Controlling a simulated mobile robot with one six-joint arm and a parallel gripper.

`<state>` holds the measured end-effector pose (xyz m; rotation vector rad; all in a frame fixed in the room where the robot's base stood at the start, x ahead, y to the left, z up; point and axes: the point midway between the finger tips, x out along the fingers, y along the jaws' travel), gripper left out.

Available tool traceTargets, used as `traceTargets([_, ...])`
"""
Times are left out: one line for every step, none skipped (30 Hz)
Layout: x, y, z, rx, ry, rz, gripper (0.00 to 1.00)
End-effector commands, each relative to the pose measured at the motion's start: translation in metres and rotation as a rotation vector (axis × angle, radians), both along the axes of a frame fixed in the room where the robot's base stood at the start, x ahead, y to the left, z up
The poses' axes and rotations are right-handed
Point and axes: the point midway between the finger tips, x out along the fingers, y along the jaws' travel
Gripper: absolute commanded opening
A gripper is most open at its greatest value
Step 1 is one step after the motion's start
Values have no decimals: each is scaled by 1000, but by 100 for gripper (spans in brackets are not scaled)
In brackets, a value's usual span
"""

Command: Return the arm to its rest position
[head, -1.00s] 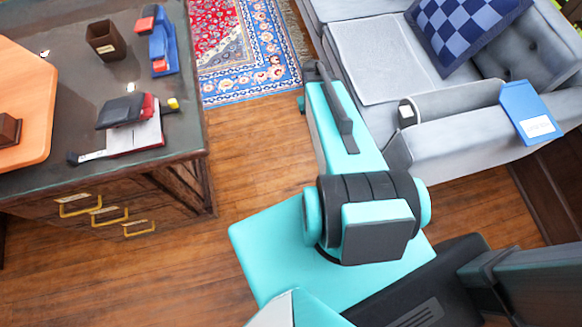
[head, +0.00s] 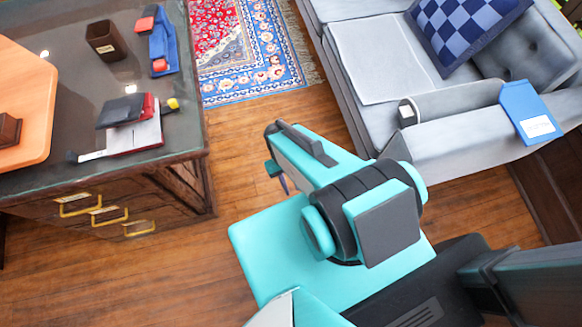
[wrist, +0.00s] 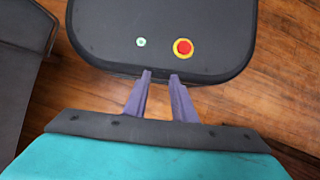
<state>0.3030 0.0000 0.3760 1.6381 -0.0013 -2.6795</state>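My arm, teal and dark grey, is folded over my own base in the head view. My gripper (wrist: 160,76) shows in the wrist view as two purple-grey fingers. The fingers stand apart with a gap between them and nothing in it. They point at the edge of a dark rounded panel of my base with a red and yellow button. In the head view only a small sliver of one finger (head: 284,185) shows below the arm's far end; the rest is hidden.
A grey sofa (head: 450,135) with a checkered cushion (head: 462,30) stands at right. Wooden floor (head: 245,140) and a patterned rug (head: 240,50) lie between.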

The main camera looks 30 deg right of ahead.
Motion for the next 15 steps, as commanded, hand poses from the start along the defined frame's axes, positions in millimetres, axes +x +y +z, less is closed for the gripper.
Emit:
traceTargets([0, 0, 0, 0, 0, 0, 24])
traceTargets([0, 0, 0, 0, 0, 0, 24])
traceTargets([0, 0, 1, 0, 0, 0, 24])
traceTargets([0, 0, 2, 0, 0, 0, 24])
traceTargets([0, 0, 3, 0, 0, 0, 24])
traceTargets([0, 0, 6, 0, 0, 0, 24])
traceTargets([0, 0, 8, 0, 0, 0, 24])
traceTargets([0, 0, 10, 0, 0, 0, 24])
traceTargets([1, 0, 11, 0, 0, 0, 24])
traceTargets([1, 0, 11, 0, 0, 0, 24])
traceTargets([1, 0, 11, 0, 0, 0, 24])
traceTargets([1, 0, 10, 0, 0, 0, 24])
traceTargets([1, 0, 10, 0, 0, 0, 24])
traceTargets([1, 0, 10, 0, 0, 0, 24])
traceTargets([1, 0, 10, 0, 0, 0, 24])
